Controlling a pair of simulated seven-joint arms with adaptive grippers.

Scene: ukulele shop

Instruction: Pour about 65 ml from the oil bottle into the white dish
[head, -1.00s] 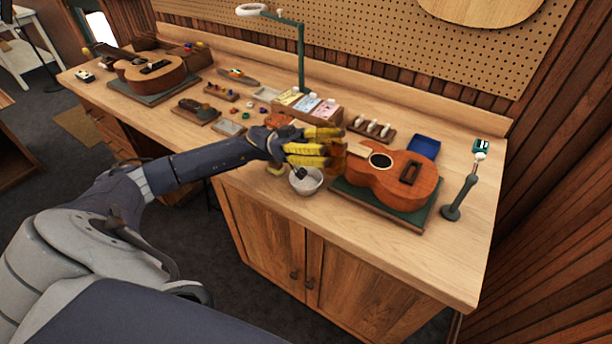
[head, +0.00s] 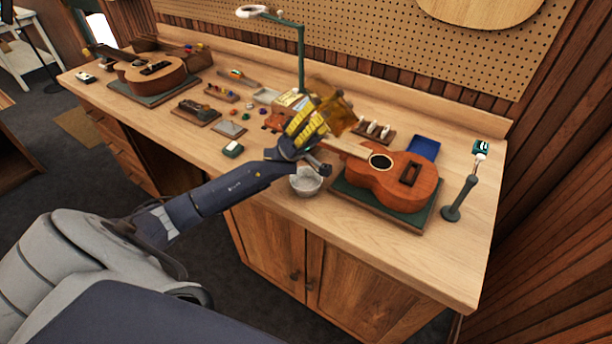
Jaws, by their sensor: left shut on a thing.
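My left gripper (head: 318,117) has yellow fingers and is shut on the amber oil bottle (head: 339,112), above the bench and behind the dish. The bottle looks tilted. The fingers hide part of it, and I cannot tell where its mouth points. No stream of oil is visible. The white dish (head: 306,184) stands near the bench's front edge, below and in front of the gripper, apart from the bottle. Part of my wrist overlaps its far rim. Its inside looks pale grey, and I cannot make out a liquid level. My right gripper is out of view.
A ukulele on a green mat (head: 408,214) lies right of the dish. A blue tray (head: 424,147), a rack of pegs (head: 373,130) and a green lamp post (head: 301,62) stand behind. Small boxes (head: 290,102) sit close behind the gripper.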

